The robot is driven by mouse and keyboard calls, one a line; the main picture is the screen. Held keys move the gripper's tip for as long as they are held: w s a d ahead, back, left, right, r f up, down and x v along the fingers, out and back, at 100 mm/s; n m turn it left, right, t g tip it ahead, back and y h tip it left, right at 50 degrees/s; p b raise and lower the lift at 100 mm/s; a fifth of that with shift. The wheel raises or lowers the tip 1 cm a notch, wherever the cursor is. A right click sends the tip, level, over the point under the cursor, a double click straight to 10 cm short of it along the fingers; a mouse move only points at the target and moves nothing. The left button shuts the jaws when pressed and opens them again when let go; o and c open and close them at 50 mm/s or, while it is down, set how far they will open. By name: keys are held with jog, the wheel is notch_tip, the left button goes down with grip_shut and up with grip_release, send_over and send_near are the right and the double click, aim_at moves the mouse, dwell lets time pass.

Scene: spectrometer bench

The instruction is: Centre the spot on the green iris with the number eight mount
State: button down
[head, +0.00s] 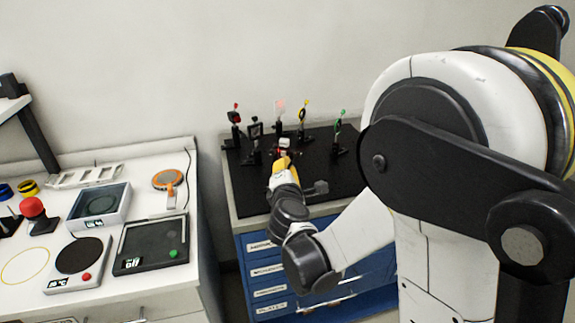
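The green iris (338,126) stands upright on a dark post at the right of the black optics board (322,172). My gripper (283,158) reaches in over the middle of the board, left of the green iris and apart from it. A small mount with red and white parts (284,143) shows just beyond my gripper; I cannot tell whether they touch. The fingers are too small to tell open from shut. No number is readable on any mount, so I cannot tell which is number eight. No light spot can be made out on the green iris.
A yellow iris (303,113), a pale pink plate (280,106), a red-topped mount (234,118) and a dark square mount (255,131) stand close around my gripper. A dark block (321,187) lies nearer. The left bench (200,240) holds several instruments.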

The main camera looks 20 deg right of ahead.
jog(key=shift+n+g+h+p, duration=0.3)
jog(key=shift+n+g, duration=0.1)
jog(key=shift+n, duration=0.6)
jog(key=c, duration=1.4)
grip_release()
jog(key=shift+a, duration=0.1)
jog(key=v, duration=1.2)
